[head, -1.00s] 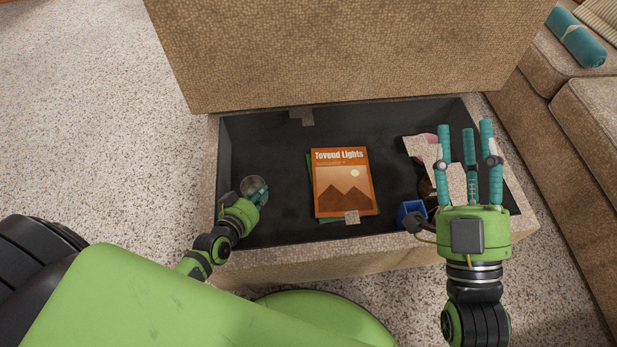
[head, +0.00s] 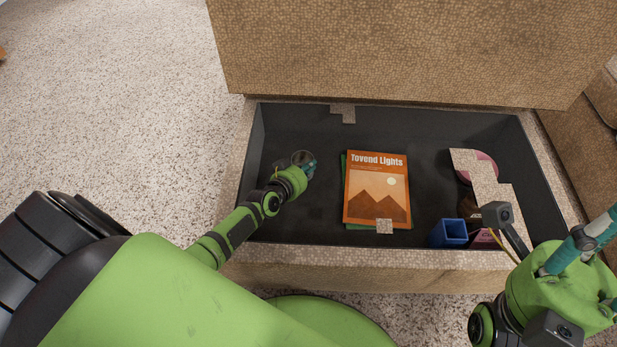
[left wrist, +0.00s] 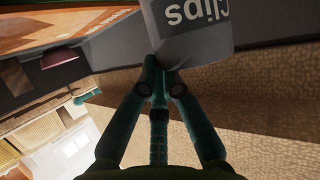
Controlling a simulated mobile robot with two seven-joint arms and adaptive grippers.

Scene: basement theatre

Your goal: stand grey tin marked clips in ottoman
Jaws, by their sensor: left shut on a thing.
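The grey tin marked clips (head: 301,158) is inside the open ottoman (head: 330,264), at the left end of its dark interior. In the left wrist view the tin (left wrist: 190,40) shows its pale grey side and dark label, with the lettering upside down. My left gripper (head: 309,168) is shut on the tin, reaching in over the front rim. I cannot tell whether the tin touches the ottoman floor. My right gripper (head: 590,243) is at the right edge, outside the front right corner; its fingers look spread and empty, partly cut off by the frame.
An orange book (head: 377,190) lies on a green one in the middle. A blue container (head: 449,233), a pink round thing (head: 480,163) and dark items crowd the right end. The raised lid (head: 420,50) stands behind. Dark floor is free between tin and books.

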